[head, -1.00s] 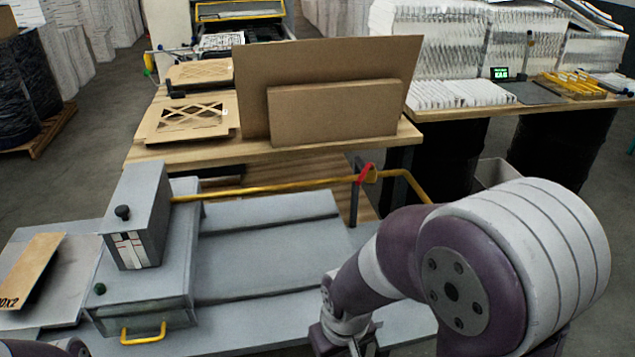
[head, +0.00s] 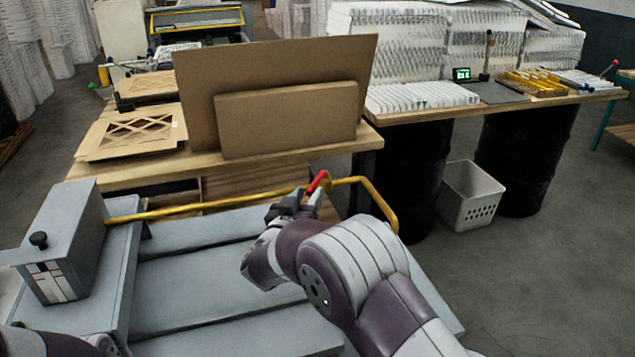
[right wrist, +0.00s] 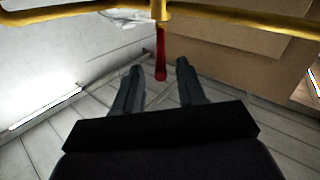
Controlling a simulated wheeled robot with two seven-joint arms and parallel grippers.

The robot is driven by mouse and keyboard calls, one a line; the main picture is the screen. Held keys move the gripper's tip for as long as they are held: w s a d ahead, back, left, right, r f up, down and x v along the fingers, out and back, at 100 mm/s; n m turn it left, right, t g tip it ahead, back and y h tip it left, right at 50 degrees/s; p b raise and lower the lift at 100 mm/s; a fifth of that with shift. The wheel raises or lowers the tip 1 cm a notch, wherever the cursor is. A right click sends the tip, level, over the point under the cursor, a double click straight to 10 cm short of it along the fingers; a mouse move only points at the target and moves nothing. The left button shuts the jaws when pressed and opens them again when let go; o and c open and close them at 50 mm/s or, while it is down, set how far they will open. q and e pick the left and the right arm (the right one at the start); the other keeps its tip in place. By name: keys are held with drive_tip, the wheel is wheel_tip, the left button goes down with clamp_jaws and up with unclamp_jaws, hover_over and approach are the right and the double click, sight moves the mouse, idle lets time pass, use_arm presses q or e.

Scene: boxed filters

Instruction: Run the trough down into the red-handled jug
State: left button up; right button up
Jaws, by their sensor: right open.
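A red handle (head: 319,181) sits on a yellow bar (head: 200,208) of a grey machine; it also hangs down from the bar in the right wrist view (right wrist: 160,50). My right gripper (head: 306,197) is at the red handle. In the right wrist view its two fingers (right wrist: 157,68) are apart, with the handle's lower end between or just beyond the tips; I cannot tell if they touch it. No jug or clear trough shows; the machine has a long grey bed (head: 215,275). Only a bit of my left arm shows at the bottom left; its gripper is out of view.
Behind the machine, a wooden table (head: 150,167) holds upright cardboard sheets (head: 270,70) and flat die-cut cardboard (head: 130,133). A grey box with a black knob (head: 38,240) stands at the left. A white basket (head: 470,197) is on the floor at right, with open floor beside it.

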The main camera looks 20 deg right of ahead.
sight(315, 181)
use_arm(q)
drive_tip(key=shift+r, duration=0.3)
use_arm(e)
drive_tip(key=x, duration=0.5)
drive_tip(key=shift+w, duration=0.15)
clamp_jaws()
